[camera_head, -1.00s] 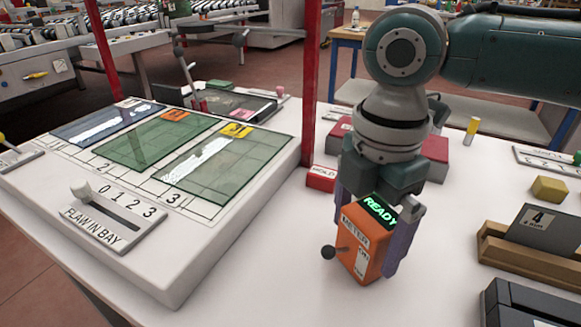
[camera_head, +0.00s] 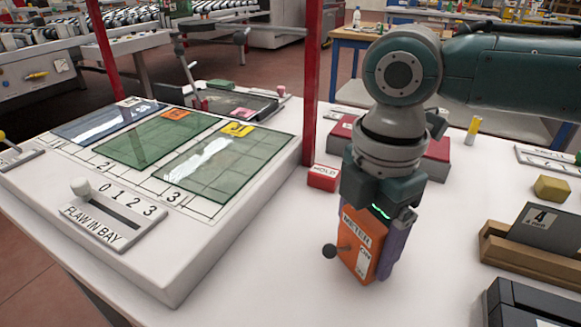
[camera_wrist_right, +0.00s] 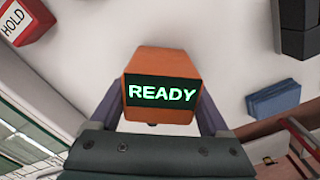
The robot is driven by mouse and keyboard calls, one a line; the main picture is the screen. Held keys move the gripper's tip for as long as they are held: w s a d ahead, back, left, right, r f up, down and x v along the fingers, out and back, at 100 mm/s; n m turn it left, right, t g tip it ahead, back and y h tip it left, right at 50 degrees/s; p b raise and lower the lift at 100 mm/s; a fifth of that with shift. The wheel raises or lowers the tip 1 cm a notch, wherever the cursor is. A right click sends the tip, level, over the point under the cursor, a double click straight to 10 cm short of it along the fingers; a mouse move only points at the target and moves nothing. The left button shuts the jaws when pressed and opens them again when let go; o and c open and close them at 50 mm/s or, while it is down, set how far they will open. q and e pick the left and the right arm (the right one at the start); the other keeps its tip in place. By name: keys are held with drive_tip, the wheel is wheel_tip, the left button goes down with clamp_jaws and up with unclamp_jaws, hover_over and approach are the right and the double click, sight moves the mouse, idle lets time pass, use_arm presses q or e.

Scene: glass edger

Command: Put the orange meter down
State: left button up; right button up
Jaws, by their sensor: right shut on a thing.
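The orange meter (camera_head: 363,243) is upright at the white table, with a black knob on its left side and a switch plate marked ON. My right gripper (camera_head: 378,245) is shut on it from above, with its purple fingers on either side. The gripper's palm now covers most of the meter's green display in the head view. In the right wrist view the meter (camera_wrist_right: 161,88) sits between the fingers and its display reads READY. The meter's base looks at or very close to the tabletop; I cannot tell whether it touches. My left gripper is not in view.
A raised white board (camera_head: 190,255) with three glass bays and a slider stands to the left. A red HOLD block (camera_head: 323,178) and a red post (camera_head: 311,80) are behind the meter. A wooden rack (camera_head: 520,262) is at right. The tabletop in front of the meter is clear.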

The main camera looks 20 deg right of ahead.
clamp_jaws()
drive_tip(key=s+a+r+m+p, duration=0.1)
drive_tip(key=r+m+p, duration=0.5)
drive_tip(key=r+p, duration=1)
drive_tip(key=s+a+r+m+p, duration=0.1)
drive_tip(key=s+r+m+p, duration=0.3)
drive_tip(key=r+p, duration=1.3)
drive_tip(key=s+a+r+m+p, duration=0.1)
drive_tip(key=r+m+p, duration=0.8)
drive_tip(key=r, duration=2.8)
drive_tip(key=s+p, duration=0.1)
drive_tip(key=p, duration=0.6)
drive_tip(key=shift+s+a+r+p, duration=0.15)
drive_tip(key=shift+s+a+p, duration=0.1)
drive_tip(key=shift+s+p, duration=0.15)
